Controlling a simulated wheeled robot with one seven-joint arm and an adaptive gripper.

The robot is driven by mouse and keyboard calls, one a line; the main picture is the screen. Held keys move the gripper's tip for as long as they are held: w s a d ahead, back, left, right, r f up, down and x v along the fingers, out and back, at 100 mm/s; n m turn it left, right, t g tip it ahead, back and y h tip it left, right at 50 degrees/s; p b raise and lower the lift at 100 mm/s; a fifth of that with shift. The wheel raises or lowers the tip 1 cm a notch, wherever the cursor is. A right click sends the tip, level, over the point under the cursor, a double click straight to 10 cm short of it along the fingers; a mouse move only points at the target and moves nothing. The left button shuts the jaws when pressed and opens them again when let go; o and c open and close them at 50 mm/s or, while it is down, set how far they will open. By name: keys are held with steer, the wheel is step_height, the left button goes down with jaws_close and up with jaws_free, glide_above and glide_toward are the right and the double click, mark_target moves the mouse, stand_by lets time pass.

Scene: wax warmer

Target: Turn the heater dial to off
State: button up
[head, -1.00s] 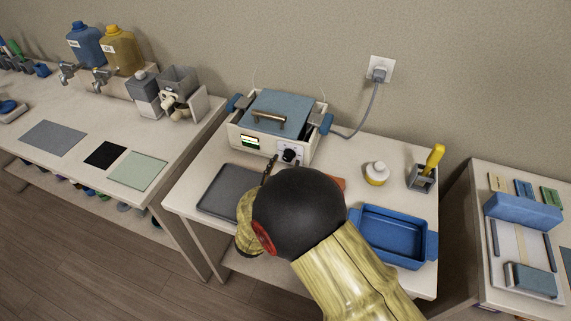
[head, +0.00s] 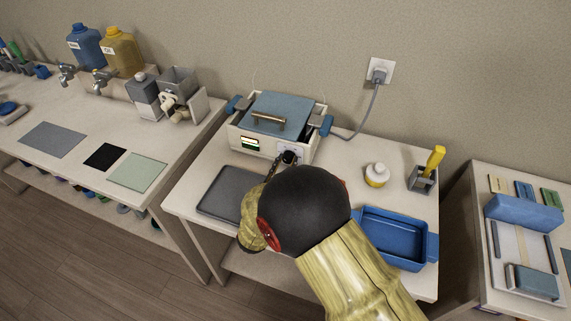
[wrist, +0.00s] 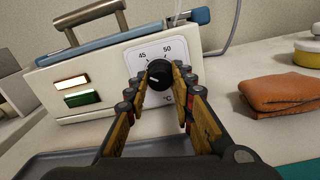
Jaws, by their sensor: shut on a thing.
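The wax warmer (head: 234,140) is a cream box with a blue lid and a metal handle, standing at the back of the middle table. Its black heater dial (wrist: 159,74) sits on a white plate (wrist: 140,56) marked 45, 50 and °C; a pale pointer line on the dial points left. My gripper (wrist: 164,86) is shut on the dial, one finger at each side. In the head view my gripper (head: 286,159) is at the warmer's front, partly hidden by my arm. Two small indicator windows (wrist: 82,98), one whitish with a red frame and one green, are left of the dial.
A dark grey tray (head: 222,190) lies before the warmer. A brown folded cloth or pouch (wrist: 285,94) lies to its right. A white and yellow jar (head: 376,175), a blue bin (head: 391,257) and a holder with a yellow-handled tool (head: 423,178) stand right. A cord (head: 366,115) runs to the wall socket.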

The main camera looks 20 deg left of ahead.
jaws_close()
steer(key=shift+n+p, duration=0.3)
steer(key=shift+p, duration=0.05)
steer(key=n+p, duration=0.3)
steer(key=shift+r, duration=0.15)
steer(key=shift+n+p, duration=1.3)
steer(key=shift+n, duration=0.5)
steer(key=o, duration=0.7)
jaws_free()
steer(key=shift+o, duration=0.4)
steer(key=shift+s, duration=0.1)
